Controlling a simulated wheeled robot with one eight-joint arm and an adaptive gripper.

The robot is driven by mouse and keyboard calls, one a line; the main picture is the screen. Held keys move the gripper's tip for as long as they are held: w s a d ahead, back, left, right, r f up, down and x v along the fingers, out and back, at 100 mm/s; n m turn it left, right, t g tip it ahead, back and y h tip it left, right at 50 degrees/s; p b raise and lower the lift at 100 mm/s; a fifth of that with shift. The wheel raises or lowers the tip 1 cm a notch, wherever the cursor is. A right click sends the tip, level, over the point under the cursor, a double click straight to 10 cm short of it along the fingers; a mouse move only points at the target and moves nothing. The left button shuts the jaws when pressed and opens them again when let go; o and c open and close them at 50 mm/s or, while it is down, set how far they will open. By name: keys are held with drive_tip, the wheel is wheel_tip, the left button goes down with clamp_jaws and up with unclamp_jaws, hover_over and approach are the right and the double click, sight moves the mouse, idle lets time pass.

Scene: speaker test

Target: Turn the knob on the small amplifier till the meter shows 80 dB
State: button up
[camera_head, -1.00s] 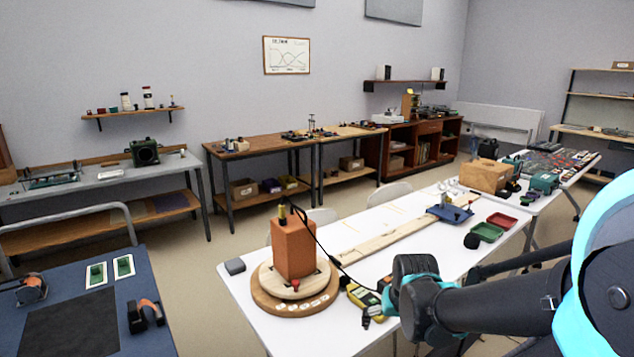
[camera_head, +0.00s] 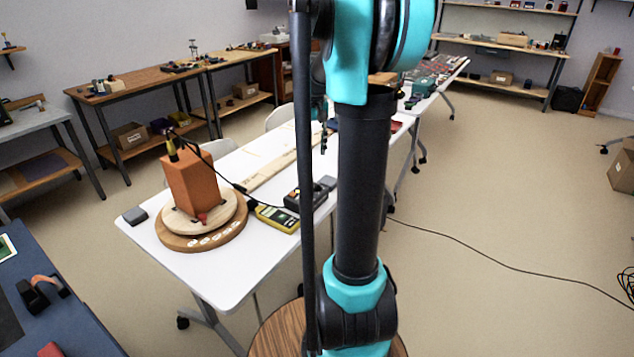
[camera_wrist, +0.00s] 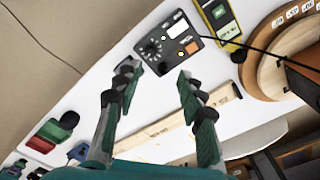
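The small amplifier (camera_wrist: 168,42) is a black box with a dial knob (camera_wrist: 153,47), white labels and an orange patch; in the head view it stands on the white table (camera_head: 262,262) as a dark box (camera_head: 305,198). The yellow meter (camera_wrist: 219,18) lies beside it and also shows in the head view (camera_head: 278,218); its reading is too small to tell. My gripper (camera_wrist: 160,73) is open and empty, its fingertips apart and just short of the amplifier's knob side in the wrist view.
An orange box (camera_head: 191,183) with a cable stands on a round wooden base (camera_head: 215,240) left of the meter. A long wooden strip (camera_wrist: 160,132) lies on the table. A grey block (camera_head: 135,215) sits at the table's left edge. Open floor lies to the right.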

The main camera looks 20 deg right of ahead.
sight(317, 184)
drive_tip(key=shift+g, duration=0.3)
drive_tip(key=f, duration=0.5)
drive_tip(key=w+d+f, duration=0.1)
drive_tip(key=f, duration=0.4)
drive_tip(key=w+d+f, duration=0.1)
drive_tip(key=f, duration=0.4)
drive_tip(key=shift+w+d+f, duration=0.15)
drive_tip(key=shift+w+f, duration=0.1)
drive_tip(key=shift+f, duration=0.1)
clamp_jaws()
